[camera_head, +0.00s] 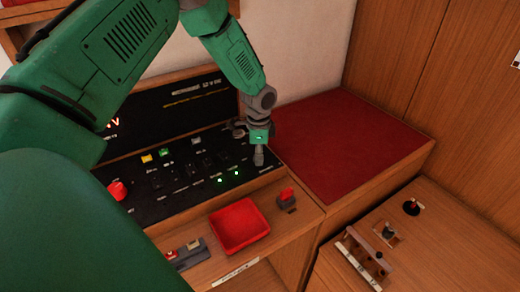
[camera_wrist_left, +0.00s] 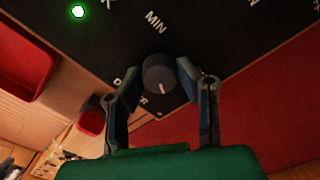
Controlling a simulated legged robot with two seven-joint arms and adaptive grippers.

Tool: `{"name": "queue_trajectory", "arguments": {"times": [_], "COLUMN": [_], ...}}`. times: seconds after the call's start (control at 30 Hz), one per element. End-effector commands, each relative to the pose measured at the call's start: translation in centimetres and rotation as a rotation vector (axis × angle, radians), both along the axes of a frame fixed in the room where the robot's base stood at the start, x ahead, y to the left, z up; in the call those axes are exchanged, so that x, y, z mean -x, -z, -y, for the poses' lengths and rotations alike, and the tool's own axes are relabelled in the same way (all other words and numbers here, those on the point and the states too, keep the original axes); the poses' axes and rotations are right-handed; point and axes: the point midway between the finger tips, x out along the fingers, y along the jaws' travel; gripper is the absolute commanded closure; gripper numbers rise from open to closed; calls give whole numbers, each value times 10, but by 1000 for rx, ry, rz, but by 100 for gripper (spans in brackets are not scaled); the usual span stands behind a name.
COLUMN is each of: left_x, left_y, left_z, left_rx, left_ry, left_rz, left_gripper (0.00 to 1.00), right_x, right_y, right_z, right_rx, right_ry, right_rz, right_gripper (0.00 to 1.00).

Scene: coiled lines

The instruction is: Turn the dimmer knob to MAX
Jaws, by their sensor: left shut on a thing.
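The dimmer knob (camera_wrist_left: 158,72) is a round black knob on the black panel in the left wrist view. A short white mark shows on its side toward my gripper, away from the MIN label (camera_wrist_left: 155,22). My left gripper (camera_wrist_left: 158,80) has its two fingers on either side of the knob, shut on it. In the head view my left gripper (camera_head: 258,155) points down at the right end of the panel (camera_head: 150,205) and hides the knob there. No MAX label can be read. My right gripper is not in view.
The panel carries a red button (camera_head: 117,190), several switches and lit green lights (camera_head: 236,173). A red tray (camera_head: 239,226) and a small red-topped item (camera_head: 287,197) sit in front. A red-topped surface (camera_head: 350,145) lies to the right. A wooden rack (camera_head: 364,258) stands lower right.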

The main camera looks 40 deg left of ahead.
Motion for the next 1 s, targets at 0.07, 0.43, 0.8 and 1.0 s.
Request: {"name": "queue_trajectory", "arguments": {"times": [0.07, 0.43, 0.8, 1.0], "left_x": [-4, -4, -3, -3], "left_y": [-3, -3, -9, -45], "left_z": [-3, -3, -1, -1], "left_rx": [-5, -5, -3, -3], "left_ry": [0, 0, 0, 0], "left_rz": [11, 9, 6, 8], "left_gripper": [99, 51, 51, 51], "right_x": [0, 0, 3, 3], "right_y": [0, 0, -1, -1], "right_z": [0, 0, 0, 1], "right_rx": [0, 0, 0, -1], "right_ry": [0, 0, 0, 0], "right_rz": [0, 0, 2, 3], "right_gripper": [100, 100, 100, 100]}}
